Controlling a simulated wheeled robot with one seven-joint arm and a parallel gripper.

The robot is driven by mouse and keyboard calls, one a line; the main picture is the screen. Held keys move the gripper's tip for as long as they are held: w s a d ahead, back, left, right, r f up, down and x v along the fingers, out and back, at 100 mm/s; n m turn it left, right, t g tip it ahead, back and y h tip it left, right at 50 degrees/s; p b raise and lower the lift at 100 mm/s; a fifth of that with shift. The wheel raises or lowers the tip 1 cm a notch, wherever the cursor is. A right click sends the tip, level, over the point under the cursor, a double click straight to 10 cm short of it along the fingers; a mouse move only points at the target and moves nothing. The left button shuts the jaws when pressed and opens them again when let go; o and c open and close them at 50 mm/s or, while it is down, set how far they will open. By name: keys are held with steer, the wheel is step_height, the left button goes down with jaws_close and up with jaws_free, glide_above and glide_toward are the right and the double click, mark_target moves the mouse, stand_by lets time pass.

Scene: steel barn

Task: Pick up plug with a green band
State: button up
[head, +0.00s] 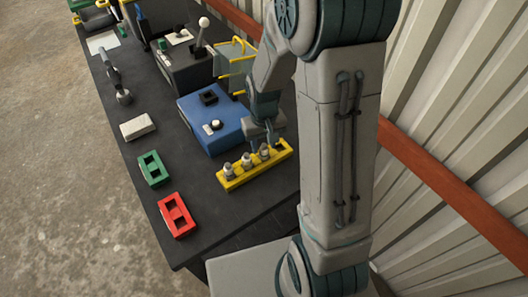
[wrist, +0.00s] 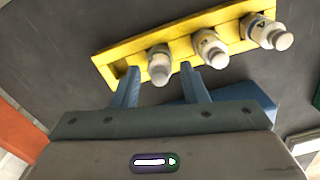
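A yellow rack (head: 233,184) stands on the dark table and holds three pale plugs in a row. In the wrist view the rack (wrist: 121,60) crosses the top. Its leftmost plug (wrist: 158,65) has a faint greenish tint around it, likely the green band. The other two plugs, the middle one (wrist: 209,48) and the right one (wrist: 267,32), show small marks too small to read surely. My gripper (wrist: 159,73) is open, its two blue fingers apart on either side of the leftmost plug. In the head view my gripper (head: 268,139) is at the rack's far right end.
A blue box (head: 213,120) stands close behind the rack. A green block (head: 153,169), a red block (head: 177,215) and a white block (head: 137,126) lie to the left. The corrugated wall (head: 450,150) is on the right. Table in front of the rack is clear.

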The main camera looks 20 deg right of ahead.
steer(key=shift+f, duration=1.2)
steer(key=c, duration=0.7)
steer(key=shift+c, duration=0.2)
steer(key=shift+r, duration=0.1)
